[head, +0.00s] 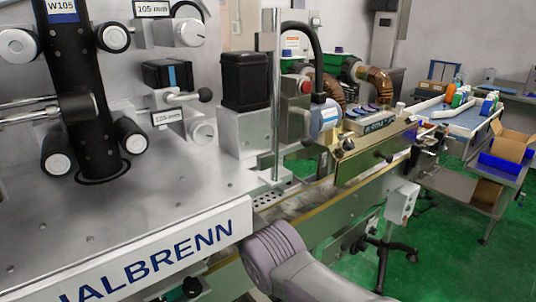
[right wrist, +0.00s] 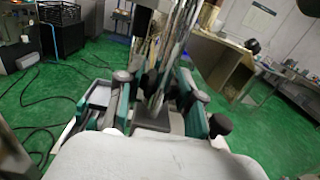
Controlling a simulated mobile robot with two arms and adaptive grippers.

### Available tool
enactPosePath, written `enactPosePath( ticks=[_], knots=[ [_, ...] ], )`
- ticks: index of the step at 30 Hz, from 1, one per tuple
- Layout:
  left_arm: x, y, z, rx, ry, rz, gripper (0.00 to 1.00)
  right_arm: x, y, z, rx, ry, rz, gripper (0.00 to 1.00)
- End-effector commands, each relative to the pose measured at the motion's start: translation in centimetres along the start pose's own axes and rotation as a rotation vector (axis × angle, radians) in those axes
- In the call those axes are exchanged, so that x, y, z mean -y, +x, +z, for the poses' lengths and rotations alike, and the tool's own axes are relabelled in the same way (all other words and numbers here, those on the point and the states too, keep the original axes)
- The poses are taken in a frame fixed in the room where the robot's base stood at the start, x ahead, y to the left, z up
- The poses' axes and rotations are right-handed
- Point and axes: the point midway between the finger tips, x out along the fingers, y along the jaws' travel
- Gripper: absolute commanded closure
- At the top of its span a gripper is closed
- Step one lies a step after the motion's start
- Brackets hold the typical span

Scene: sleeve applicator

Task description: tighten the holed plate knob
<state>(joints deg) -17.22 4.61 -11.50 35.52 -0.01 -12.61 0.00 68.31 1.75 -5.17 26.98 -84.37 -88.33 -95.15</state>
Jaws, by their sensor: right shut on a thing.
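In the head view a small holed plate (head: 270,199) lies flat at the right end of the machine's steel deck, by the foot of an upright metal rod. I cannot make out its knob there. My right arm comes in from the bottom right, its grey wrist just below the plate; its fingers are hidden behind. In the right wrist view my right gripper (right wrist: 155,97) has its green-and-grey fingers closed in on a small dark knob, largely hidden between the black pads. Blur and shiny rods behind keep its shape unclear. My left gripper is in neither view.
A black box (head: 245,80) on a metal block and the upright rod (head: 276,90) stand close behind the plate. A conveyor (head: 310,195) runs beyond it.

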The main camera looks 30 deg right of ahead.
Motion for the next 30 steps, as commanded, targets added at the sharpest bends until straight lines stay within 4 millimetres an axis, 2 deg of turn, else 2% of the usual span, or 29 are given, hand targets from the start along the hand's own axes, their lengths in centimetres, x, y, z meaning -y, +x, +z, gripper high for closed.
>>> enactPosePath(
  ticks=[1,5,16,27,30],
  knots=[
    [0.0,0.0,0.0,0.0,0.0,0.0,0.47,0.0,0.0,0.1,0.002,0.0,0.001,0.59],
    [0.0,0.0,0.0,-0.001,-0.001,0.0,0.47,0.0,0.0,0.1,0.001,0.0,0.001,0.37],
    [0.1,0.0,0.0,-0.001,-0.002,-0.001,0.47,-0.1,-0.5,0.0,0.0,-0.001,0.002,0.37],
    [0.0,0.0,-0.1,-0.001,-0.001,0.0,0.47,-0.1,-6.3,0.0,0.0,0.0,0.003,0.37],
    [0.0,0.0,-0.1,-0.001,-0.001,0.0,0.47,-0.1,-7.1,0.1,0.001,0.0,0.002,0.37]
  ],
)
